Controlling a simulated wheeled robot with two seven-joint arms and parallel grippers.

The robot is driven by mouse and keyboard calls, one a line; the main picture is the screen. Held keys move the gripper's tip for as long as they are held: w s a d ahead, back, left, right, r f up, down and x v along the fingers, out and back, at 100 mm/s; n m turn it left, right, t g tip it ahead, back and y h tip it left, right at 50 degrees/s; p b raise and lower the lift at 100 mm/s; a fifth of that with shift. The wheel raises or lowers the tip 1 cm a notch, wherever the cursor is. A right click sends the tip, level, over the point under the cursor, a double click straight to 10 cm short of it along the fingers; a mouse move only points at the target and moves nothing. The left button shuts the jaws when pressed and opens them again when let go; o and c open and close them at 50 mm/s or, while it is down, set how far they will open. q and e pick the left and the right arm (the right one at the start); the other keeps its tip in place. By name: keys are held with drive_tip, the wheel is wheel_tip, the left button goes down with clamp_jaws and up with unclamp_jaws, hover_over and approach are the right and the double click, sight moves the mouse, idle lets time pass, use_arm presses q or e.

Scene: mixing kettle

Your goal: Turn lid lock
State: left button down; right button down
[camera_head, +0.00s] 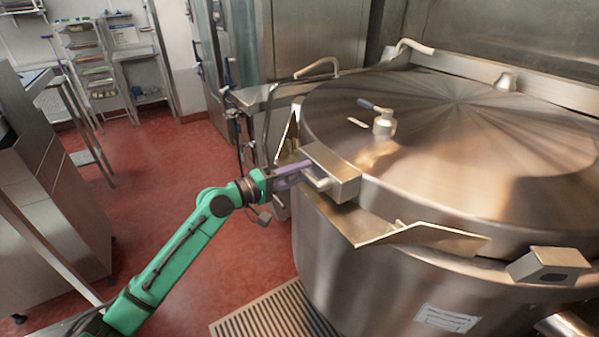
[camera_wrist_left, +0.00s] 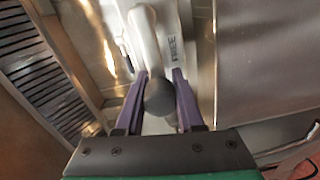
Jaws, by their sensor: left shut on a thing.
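The mixing kettle's large round steel lid (camera_head: 470,130) is down on the kettle body (camera_head: 380,285). A box-shaped steel lock housing (camera_head: 340,172) sits at the lid's left front edge. My left gripper (camera_head: 300,172), with purple fingers, reaches it from the left. In the left wrist view the gripper (camera_wrist_left: 160,98) is shut on the lid lock handle (camera_wrist_left: 145,40), a pale lever with a dark rounded end between the fingers. The word FREE is printed beside the lever. In the head view the fingers hide part of the handle. My right gripper is not in view.
A small valve with a blue handle (camera_head: 380,115) stands on the lid. Another steel bracket (camera_head: 548,265) is at the front right rim. A floor grate (camera_head: 270,315) lies below the kettle. The red floor (camera_head: 170,190) is open to the left, with a steel cabinet (camera_head: 50,180) beyond.

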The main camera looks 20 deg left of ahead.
use_arm(q)
drive_tip(key=shift+d+f, duration=0.15)
drive_tip(key=shift+f, duration=0.2)
drive_tip(key=c, duration=0.6)
unclamp_jaws()
drive_tip(key=shift+s, duration=0.1)
drive_tip(key=shift+c, duration=0.2)
drive_tip(key=shift+o, duration=0.5)
drive_tip(key=shift+r, duration=0.2)
drive_tip(key=b+v, duration=0.5)
drive_tip(key=v, duration=0.9)
drive_tip(key=shift+s, duration=0.25)
